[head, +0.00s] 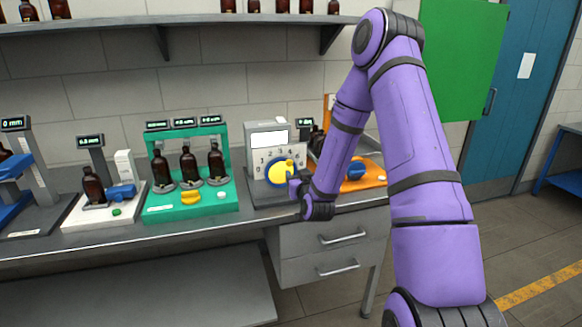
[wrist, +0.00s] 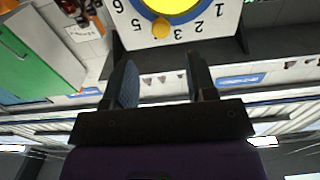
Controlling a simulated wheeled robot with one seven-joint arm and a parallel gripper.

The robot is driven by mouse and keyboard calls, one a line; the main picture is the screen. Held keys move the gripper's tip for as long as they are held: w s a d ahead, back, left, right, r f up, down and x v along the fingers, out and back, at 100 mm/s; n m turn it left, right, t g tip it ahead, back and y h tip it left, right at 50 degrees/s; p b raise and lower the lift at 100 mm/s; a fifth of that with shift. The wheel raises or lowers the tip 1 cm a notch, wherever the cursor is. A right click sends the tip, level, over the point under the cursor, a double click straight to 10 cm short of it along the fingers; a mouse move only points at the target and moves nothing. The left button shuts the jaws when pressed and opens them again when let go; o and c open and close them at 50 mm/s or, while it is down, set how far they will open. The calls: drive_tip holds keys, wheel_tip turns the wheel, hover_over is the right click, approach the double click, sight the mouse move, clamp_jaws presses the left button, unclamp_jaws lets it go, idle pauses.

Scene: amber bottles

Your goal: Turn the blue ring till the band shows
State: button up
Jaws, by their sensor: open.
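The blue ring (head: 270,181) surrounds a yellow disc (head: 277,173) on the front of a grey box with printed numerals. A yellow knob (head: 289,162) sits on the ring's upper right. In the wrist view, which is upside down, the blue ring (wrist: 147,10) shows partly at the top edge, with its knob (wrist: 160,28) near the numeral 5. My gripper (head: 294,186) is in front of the dial's lower right in the head view. In the wrist view my gripper (wrist: 162,72) is open and empty, its fingertips apart from the knob. I cannot make out a band.
The box has a blank white window (head: 270,139). A green stand (head: 161,211) with brown bottles is to its left, and an orange stand (head: 373,176) with a blue part is to its right. A shelf (head: 180,20) with bottles hangs above the bench (head: 150,233).

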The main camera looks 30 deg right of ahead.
sight(290, 165)
drive_tip(key=x, duration=0.7)
drive_tip(key=shift+w+d, duration=0.1)
drive_tip(key=shift+w, duration=0.25)
drive_tip(key=shift+f, duration=0.1)
drive_tip(key=c, duration=0.9)
